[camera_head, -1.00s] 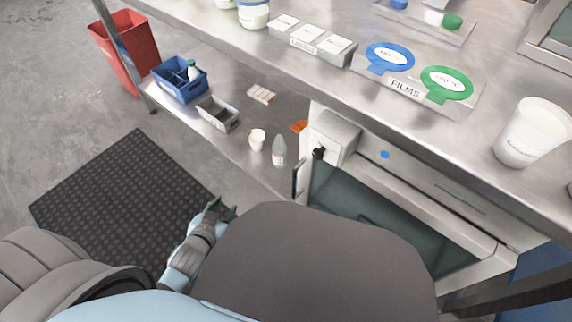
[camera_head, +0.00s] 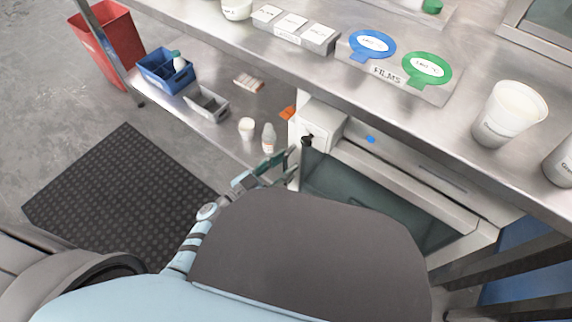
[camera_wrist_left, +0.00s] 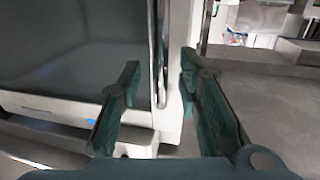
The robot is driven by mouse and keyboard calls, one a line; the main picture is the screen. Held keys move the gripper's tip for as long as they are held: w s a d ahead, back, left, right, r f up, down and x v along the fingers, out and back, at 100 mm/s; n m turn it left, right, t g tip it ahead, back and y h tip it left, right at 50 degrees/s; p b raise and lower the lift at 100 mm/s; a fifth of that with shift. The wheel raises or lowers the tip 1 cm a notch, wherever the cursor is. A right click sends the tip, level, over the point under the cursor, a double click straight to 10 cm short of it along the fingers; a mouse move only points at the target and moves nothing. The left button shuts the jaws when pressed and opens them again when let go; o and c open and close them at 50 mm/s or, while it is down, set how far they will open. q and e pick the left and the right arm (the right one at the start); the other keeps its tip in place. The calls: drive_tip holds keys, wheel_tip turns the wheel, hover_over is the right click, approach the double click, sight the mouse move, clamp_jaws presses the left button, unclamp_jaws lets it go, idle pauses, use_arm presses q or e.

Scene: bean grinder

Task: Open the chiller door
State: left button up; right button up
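The chiller (camera_head: 455,213) stands under the counter, and its dark glass door (camera_head: 380,203) is closed. The door's dark upright handle (camera_head: 305,158) is at the door's left edge. My left gripper (camera_head: 283,167) is just left of that handle, with its fingers pointing toward it. In the left wrist view the gripper (camera_wrist_left: 158,78) is open, and the thin handle (camera_wrist_left: 161,55) shows between the fingertips. I cannot tell whether a finger touches it. The glass door (camera_wrist_left: 75,50) fills the left of that view. My right gripper is not in view.
A white bottle (camera_head: 268,138) and a small cup (camera_head: 246,128) stand on the lower shelf close to my left gripper. The counter (camera_head: 300,65) overhangs the chiller.

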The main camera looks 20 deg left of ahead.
use_arm(q)
drive_tip(key=shift+w+d, duration=0.2)
drive_tip(key=shift+w, duration=0.15)
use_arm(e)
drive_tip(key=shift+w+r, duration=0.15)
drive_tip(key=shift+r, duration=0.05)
use_arm(q)
clamp_jaws()
drive_tip(key=shift+d, duration=0.1)
drive_tip(key=shift+s, duration=0.1)
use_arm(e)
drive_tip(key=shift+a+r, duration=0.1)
